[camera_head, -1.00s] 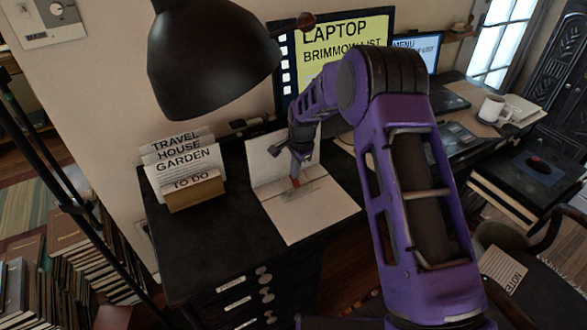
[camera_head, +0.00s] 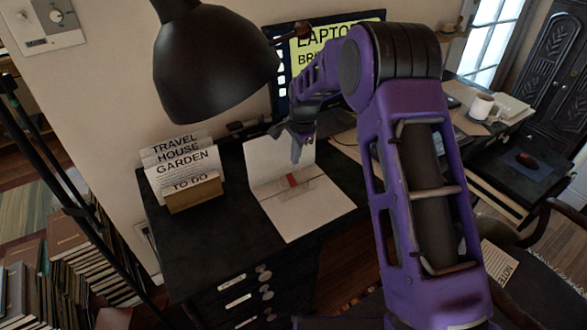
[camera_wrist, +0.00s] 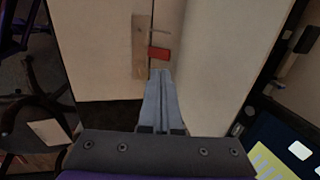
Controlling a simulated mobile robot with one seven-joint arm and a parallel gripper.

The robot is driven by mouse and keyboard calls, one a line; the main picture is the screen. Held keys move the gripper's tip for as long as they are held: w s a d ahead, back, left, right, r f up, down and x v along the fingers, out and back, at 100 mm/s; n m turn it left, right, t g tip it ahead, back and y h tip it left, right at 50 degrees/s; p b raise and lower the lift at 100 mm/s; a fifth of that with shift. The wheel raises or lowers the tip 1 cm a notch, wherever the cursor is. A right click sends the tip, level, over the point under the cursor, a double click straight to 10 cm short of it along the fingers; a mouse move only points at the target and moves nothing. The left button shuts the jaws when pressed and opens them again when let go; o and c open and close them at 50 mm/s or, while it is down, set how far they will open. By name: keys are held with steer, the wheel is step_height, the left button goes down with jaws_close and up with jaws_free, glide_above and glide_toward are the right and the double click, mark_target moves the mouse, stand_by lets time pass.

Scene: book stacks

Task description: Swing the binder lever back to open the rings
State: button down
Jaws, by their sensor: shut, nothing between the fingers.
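An open white binder (camera_head: 312,208) lies on the dark desk, one cover tilted up at the back. A small red lever (camera_head: 292,180) sits on its metal ring plate near the spine. The lever also shows in the wrist view (camera_wrist: 159,53), beside the plate (camera_wrist: 139,45) and a thin ring wire. My gripper (camera_head: 296,160) is shut and empty, its fingers pointing down just above the lever. In the wrist view the closed fingertips (camera_wrist: 160,73) appear just below the lever; I cannot tell whether they touch it. The ring state is too small to tell.
A letter holder (camera_head: 195,193) with labelled cards stands left of the binder. A black lamp shade (camera_head: 213,65) hangs over the desk's back left. A monitor (camera_head: 325,45) stands behind. Bare desk top lies in front of the letter holder.

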steer(key=shift+w+a+r, duration=0.1)
steer(key=shift+w+r, duration=0.05)
steer(key=shift+r, duration=1.25)
steer(key=shift+w+a+r, duration=0.1)
steer(key=shift+w+r, duration=0.05)
steer(key=shift+r, duration=1.2)
steer(key=shift+d, duration=0.1)
